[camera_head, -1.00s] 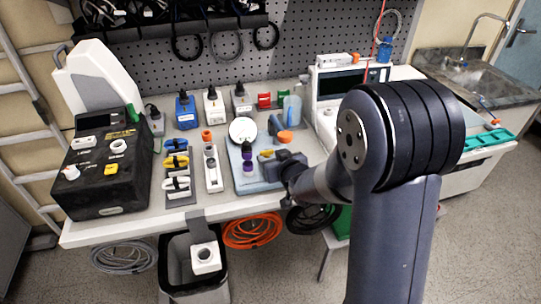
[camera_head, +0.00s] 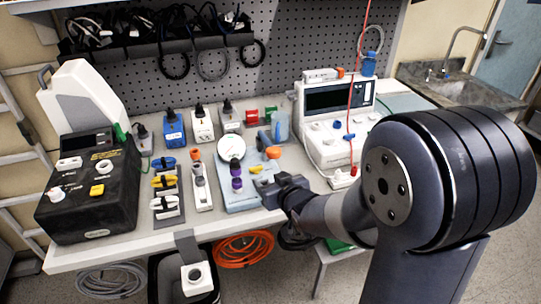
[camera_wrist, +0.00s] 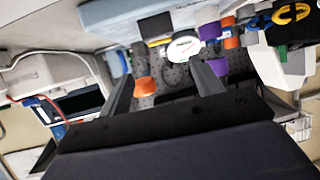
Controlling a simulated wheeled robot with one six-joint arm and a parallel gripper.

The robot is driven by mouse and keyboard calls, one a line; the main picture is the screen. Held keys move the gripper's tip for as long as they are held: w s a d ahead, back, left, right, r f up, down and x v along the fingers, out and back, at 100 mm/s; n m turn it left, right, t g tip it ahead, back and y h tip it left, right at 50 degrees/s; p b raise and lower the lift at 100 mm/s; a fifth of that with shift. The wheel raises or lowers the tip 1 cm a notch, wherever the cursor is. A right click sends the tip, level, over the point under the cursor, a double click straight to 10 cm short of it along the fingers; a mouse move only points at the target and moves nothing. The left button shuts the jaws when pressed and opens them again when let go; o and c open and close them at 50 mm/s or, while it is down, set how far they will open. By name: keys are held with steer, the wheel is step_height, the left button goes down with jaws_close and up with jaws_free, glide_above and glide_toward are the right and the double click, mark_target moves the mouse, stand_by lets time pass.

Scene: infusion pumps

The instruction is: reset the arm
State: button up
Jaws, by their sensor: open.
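My gripper (camera_head: 268,188) is at the end of the dark arm, over the front right part of a light blue tray (camera_head: 241,203) on the bench. In the wrist view my gripper (camera_wrist: 165,84) has its two dark fingers spread apart, with nothing clearly held between them. Beyond the fingers the wrist view shows an orange knob (camera_wrist: 145,87), a white round gauge (camera_wrist: 184,46) and a purple part (camera_wrist: 215,63). The large elbow of my arm hides the right part of the bench in the head view.
A black pump box (camera_head: 95,195) stands at the left of the bench. A white monitor (camera_head: 338,97) stands behind my arm, with a red line beside it. Coloured clamps (camera_head: 165,182) lie left of the tray. A bin (camera_head: 168,275) and an orange hose coil (camera_head: 243,250) are below the front edge.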

mark_target(256, 168)
steer(key=p+x, duration=0.1)
steer(key=x, duration=0.9)
steer(key=shift+w+a+f+p, duration=0.1)
steer(key=shift+w+a+p, duration=0.1)
steer(key=shift+w+p, duration=0.15)
steer(key=shift+s, duration=0.2)
steer(key=b+v, duration=0.1)
steer(key=v, duration=1)
steer(key=shift+w+d+b, duration=0.15)
steer(key=shift+b, duration=0.25)
steer(key=p+x, duration=0.1)
steer(key=x, duration=0.9)
steer(key=shift+w+a+f, duration=0.15)
steer(key=shift+w+a, duration=0.1)
steer(key=shift+w, duration=0.05)
steer(key=shift+w+p, duration=0.2)
steer(key=shift+p, duration=0.6)
steer(key=shift+d+r+n+y+p, duration=0.1)
steer(key=shift+r+n+y+p, duration=0.1)
steer(key=shift+n+y+p, duration=0.45)
steer(key=shift+f+g+p, duration=0.1)
steer(key=shift+g+p, duration=0.3)
steer(key=shift+p, duration=0.6)
